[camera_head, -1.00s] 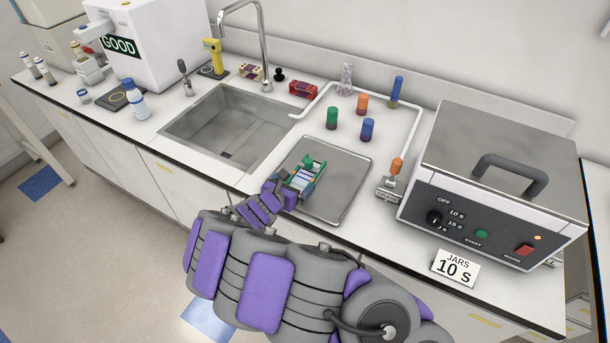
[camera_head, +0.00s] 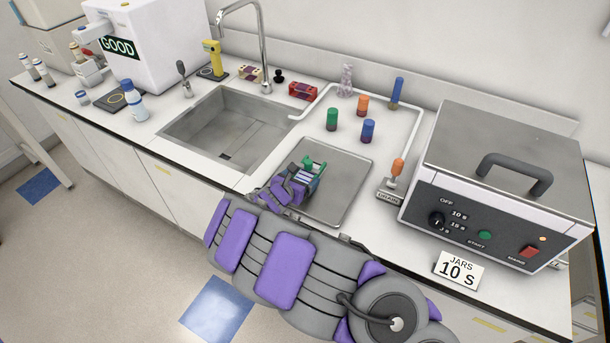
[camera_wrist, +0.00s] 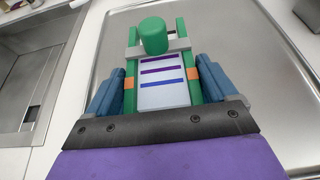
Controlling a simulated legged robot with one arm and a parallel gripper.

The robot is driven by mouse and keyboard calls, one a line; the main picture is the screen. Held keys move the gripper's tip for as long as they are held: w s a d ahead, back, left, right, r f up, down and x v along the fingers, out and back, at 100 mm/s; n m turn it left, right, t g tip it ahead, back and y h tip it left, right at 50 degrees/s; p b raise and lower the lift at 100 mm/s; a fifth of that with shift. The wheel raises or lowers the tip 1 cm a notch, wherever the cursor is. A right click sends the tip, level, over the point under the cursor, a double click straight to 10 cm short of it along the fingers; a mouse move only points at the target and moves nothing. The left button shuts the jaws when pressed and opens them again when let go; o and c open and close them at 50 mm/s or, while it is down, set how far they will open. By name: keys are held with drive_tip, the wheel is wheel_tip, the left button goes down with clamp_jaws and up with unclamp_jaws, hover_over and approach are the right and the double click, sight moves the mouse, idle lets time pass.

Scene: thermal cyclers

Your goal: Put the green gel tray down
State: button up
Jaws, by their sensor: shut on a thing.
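The green gel tray (camera_wrist: 182,61) is between the blue fingers of my gripper (camera_wrist: 160,85) in the wrist view. It has green side rails, a pale gel with dark purple and blue bands, and a green knob at its far end. My gripper is shut on it, one finger at each side. In the head view the tray (camera_head: 311,167) is over the left part of the grey metal tray (camera_head: 345,195), and my gripper (camera_head: 303,178) partly hides it. I cannot tell whether its underside touches the metal.
A sink (camera_head: 225,130) lies to the left. Green (camera_head: 332,119), blue (camera_head: 368,130) and orange (camera_head: 362,105) jars stand behind the metal tray. A large lidded bath (camera_head: 500,180) stands to the right. The right part of the metal tray is bare.

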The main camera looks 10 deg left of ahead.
drive_tip(key=c, duration=0.4)
drive_tip(key=shift+c, duration=0.2)
drive_tip(key=shift+r, duration=0.1)
